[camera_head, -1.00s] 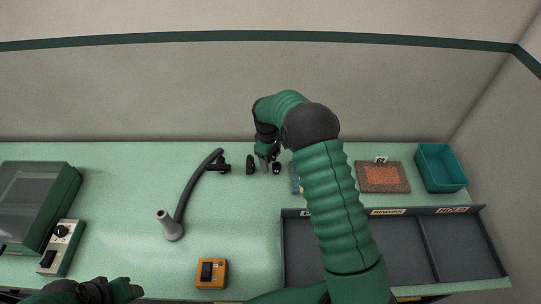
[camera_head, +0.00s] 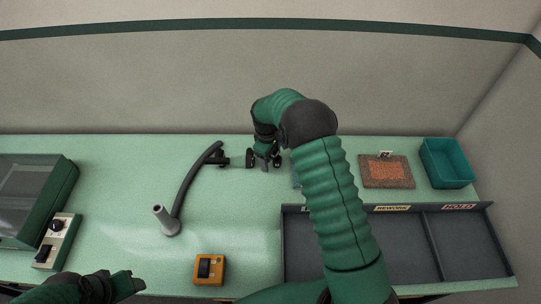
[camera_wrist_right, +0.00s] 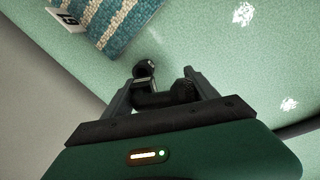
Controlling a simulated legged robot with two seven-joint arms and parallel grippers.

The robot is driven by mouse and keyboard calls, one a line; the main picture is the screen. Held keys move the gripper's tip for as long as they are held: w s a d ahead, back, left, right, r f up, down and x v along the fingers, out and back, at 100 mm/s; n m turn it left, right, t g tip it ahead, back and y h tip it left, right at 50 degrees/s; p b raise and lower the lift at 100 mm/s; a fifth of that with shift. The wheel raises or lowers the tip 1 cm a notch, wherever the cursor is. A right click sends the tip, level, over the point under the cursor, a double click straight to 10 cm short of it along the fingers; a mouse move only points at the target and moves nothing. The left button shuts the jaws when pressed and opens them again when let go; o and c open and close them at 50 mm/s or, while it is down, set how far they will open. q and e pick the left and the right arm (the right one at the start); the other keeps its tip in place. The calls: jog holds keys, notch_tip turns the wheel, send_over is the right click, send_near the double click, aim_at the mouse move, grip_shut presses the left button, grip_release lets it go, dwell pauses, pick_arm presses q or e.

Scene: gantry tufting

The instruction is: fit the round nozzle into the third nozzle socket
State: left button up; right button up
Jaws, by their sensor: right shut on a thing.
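In the head view, my right gripper (camera_head: 264,160) is low over the green table, pointing down. The right wrist view shows its fingers (camera_wrist_right: 160,97) well apart, with a dark piece (camera_wrist_right: 157,101) between them. The piece has a knurled round end and another rounded end. I cannot tell whether it is the round nozzle, nor whether it still touches the table. I cannot identify a third nozzle socket. My left gripper (camera_head: 128,285) is at the lower left, seen only in part. Its jaws are unclear.
A blue striped swatch (camera_wrist_right: 128,22) is close by. An orange switch box (camera_head: 209,269), grey tray (camera_head: 427,245), teal bin (camera_head: 447,163) and brown sample (camera_head: 386,171) stand around.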

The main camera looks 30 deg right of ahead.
jog(key=shift+d+f, duration=0.15)
jog(key=shift+d, duration=0.35)
jog(key=shift+a, duration=0.4)
jog(key=shift+d+f, duration=0.1)
jog(key=shift+d, duration=0.6)
jog(key=shift+a, duration=0.1)
pick_arm(q)
jog(key=shift+d+r, duration=0.15)
pick_arm(e)
jog(key=shift+a, duration=0.2)
jog(key=shift+d+f, duration=0.2)
pick_arm(q)
jog(key=shift+d, duration=0.25)
pick_arm(e)
jog(key=shift+f, duration=0.1)
